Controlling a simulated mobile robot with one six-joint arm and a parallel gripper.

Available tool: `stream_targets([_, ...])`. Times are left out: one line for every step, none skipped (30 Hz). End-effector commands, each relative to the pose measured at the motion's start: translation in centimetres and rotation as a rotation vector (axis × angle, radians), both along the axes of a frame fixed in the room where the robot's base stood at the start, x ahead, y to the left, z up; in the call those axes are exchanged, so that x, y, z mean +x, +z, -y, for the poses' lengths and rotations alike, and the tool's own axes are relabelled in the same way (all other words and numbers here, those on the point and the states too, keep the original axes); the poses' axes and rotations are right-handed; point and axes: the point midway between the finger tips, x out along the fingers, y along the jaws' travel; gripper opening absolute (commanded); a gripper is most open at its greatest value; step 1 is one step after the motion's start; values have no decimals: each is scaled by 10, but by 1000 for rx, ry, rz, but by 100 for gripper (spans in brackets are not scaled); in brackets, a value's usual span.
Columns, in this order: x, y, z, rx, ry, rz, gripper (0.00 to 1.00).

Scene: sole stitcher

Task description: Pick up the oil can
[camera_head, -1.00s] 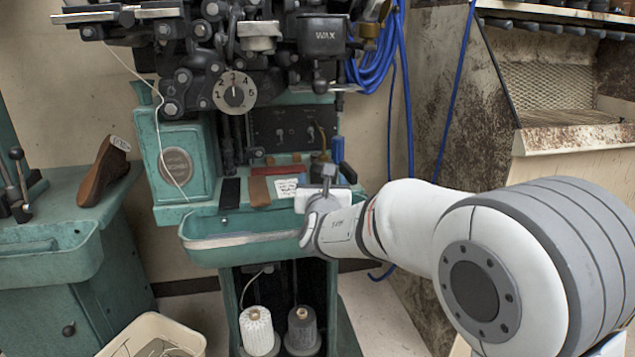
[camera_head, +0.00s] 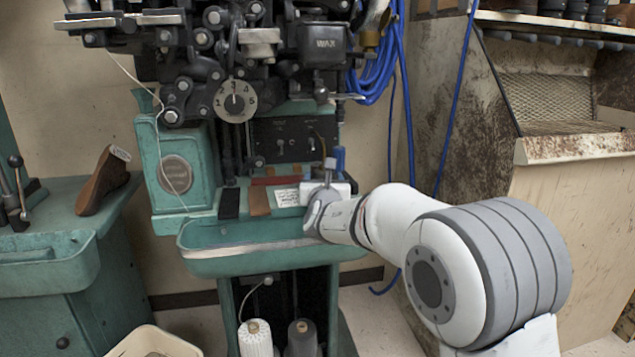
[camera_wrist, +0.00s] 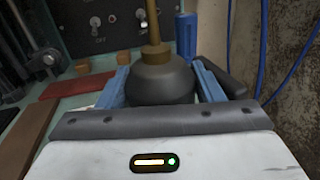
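The oil can shows in the wrist view (camera_wrist: 160,80), with a dark round body and a brass collar and spout pointing up. It stands upright on the green machine shelf. My gripper (camera_wrist: 160,85) has its two blue fingers on either side of the can's body, spread about as wide as the body. I see no clear grip; whether the fingers touch it is hard to tell. In the head view my gripper (camera_head: 325,185) is at the shelf's right end, and my wrist hides most of the can.
A red block (camera_head: 277,180) and brown strips lie to the left. A switch panel (camera_head: 290,137) rises behind. The green tray (camera_head: 210,262) juts out below my wrist. Blue cables (camera_head: 375,75) hang at right.

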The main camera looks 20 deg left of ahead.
Motion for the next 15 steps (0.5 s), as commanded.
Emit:
stream_targets([0, 0, 0, 0, 0, 0, 56])
stream_targets([0, 0, 0, 0, 0, 0, 54])
stream_targets([0, 0, 0, 0, 0, 0, 50])
stream_targets([0, 0, 0, 0, 0, 0, 48])
stream_targets([0, 0, 0, 0, 0, 0, 45])
stream_targets([0, 0, 0, 0, 0, 0, 42])
stream_targets([0, 0, 0, 0, 0, 0, 40])
stream_targets([0, 1, 0, 0, 0, 1, 40])
stream_targets([0, 1, 0, 0, 0, 1, 40])
stream_targets([0, 1, 0, 0, 0, 1, 40])
stream_targets([0, 1, 0, 0, 0, 1, 40])
stream_targets([0, 1, 0, 0, 0, 1, 40])
stream_targets([0, 1, 0, 0, 0, 1, 40])
stream_targets([0, 1, 0, 0, 0, 1, 40])
stream_targets([0, 2, 1, 0, 0, 1, 40])
